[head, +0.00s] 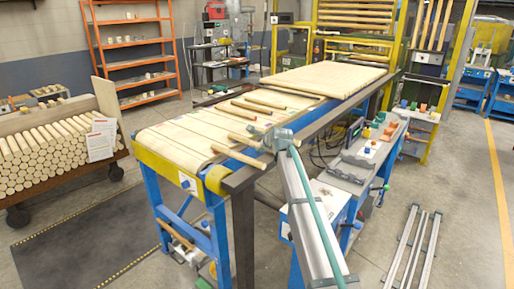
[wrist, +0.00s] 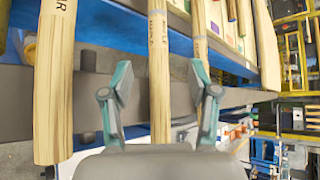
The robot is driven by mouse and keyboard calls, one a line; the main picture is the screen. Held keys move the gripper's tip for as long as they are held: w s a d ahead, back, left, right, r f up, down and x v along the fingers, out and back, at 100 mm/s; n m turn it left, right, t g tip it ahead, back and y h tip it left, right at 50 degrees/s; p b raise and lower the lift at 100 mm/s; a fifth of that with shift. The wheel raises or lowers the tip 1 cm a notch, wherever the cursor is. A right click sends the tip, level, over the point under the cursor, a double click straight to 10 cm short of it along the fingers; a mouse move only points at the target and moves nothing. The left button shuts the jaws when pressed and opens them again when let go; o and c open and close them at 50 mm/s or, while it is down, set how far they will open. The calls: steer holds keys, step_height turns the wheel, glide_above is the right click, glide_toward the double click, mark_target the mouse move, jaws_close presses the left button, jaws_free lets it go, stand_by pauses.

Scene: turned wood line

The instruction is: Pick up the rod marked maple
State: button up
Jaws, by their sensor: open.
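In the wrist view a pale slim rod (wrist: 158,75) runs lengthwise between my gripper's fingers; its small dark lettering seems to read maple. My gripper (wrist: 160,84) is open, one finger on each side of this rod, with a visible gap to both. A thicker rod (wrist: 53,90) with lettering ending in R lies to the left. Another marked rod (wrist: 200,28) lies to the right, partly hidden by the right finger. In the head view my gripper (head: 281,138) is at the conveyor's right edge, close to the rod ends; I cannot tell there which rod is maple.
Several rods lie across the belt (head: 178,133), some close together. A dark rail (head: 322,124) runs along the belt's right side. A bench (head: 352,178) with tools stands to the right. A cart of stacked rods (head: 45,158) stands at left.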

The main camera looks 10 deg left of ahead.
mark_target(256, 144)
steer(key=p+x, duration=0.1)
steer(key=x, duration=0.3)
steer(key=shift+w+a, duration=0.1)
steer(key=shift+w, duration=0.1)
steer(key=p+x, duration=0.2)
steer(key=x, duration=0.2)
steer(key=shift+a, duration=0.15)
steer(key=shift+w+a+f, duration=0.15)
steer(key=shift+w+f, duration=0.2)
steer(key=shift+f, duration=0.05)
jaws_close()
